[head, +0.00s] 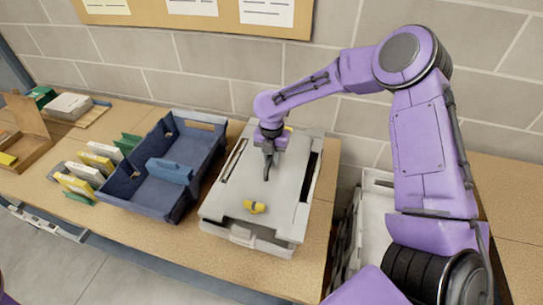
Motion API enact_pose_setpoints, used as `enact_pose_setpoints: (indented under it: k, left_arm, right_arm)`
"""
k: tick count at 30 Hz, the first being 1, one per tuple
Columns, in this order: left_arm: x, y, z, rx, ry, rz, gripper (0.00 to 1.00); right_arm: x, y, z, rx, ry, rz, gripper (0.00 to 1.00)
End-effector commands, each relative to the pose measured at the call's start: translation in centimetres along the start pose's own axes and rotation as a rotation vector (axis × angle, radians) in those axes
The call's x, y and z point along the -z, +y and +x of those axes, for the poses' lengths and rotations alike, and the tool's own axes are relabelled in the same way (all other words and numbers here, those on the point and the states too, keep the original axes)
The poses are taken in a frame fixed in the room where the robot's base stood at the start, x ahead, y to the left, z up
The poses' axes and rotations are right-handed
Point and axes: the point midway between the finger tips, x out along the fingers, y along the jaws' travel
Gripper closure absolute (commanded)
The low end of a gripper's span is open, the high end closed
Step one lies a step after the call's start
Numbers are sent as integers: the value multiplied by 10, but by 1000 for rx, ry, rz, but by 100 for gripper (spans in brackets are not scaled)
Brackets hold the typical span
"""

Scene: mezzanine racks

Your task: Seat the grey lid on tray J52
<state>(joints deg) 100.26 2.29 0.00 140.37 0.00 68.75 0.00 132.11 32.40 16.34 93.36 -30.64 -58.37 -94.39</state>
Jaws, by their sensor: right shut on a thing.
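The grey lid (240,185) is a flat pale panel lying over a grey tray (245,237) on the wooden bench. Dark slots show along its left and right sides. I cannot read a label, so I cannot confirm that this tray is J52. My right gripper (268,168) points down over the middle of the lid and is shut on it, probably at a grip that the fingers hide. I cannot tell whether the lid sits flush all round. A small yellow and black object (255,207) lies on the near part of the lid. My left gripper is out of view.
A blue divided tray (140,195) stands close to the left. Several yellow, white and green boxes (78,185) stand beyond it. A brown open box (30,145) is at far left. A wall is behind; a white crate (372,200) stands right of the bench edge.

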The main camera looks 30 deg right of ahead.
Motion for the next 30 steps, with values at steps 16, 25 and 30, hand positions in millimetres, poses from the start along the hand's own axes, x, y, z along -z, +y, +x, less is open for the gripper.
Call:
enact_pose_setpoints:
  k: [16,25,30]
  left_arm:
    - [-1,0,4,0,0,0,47]
    - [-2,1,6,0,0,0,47]
    - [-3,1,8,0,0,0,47]
  right_arm:
    - [0,0,6,0,-1,0,100]
    - [0,0,12,-1,-1,0,100]
    - [0,0,16,-1,-1,0,100]
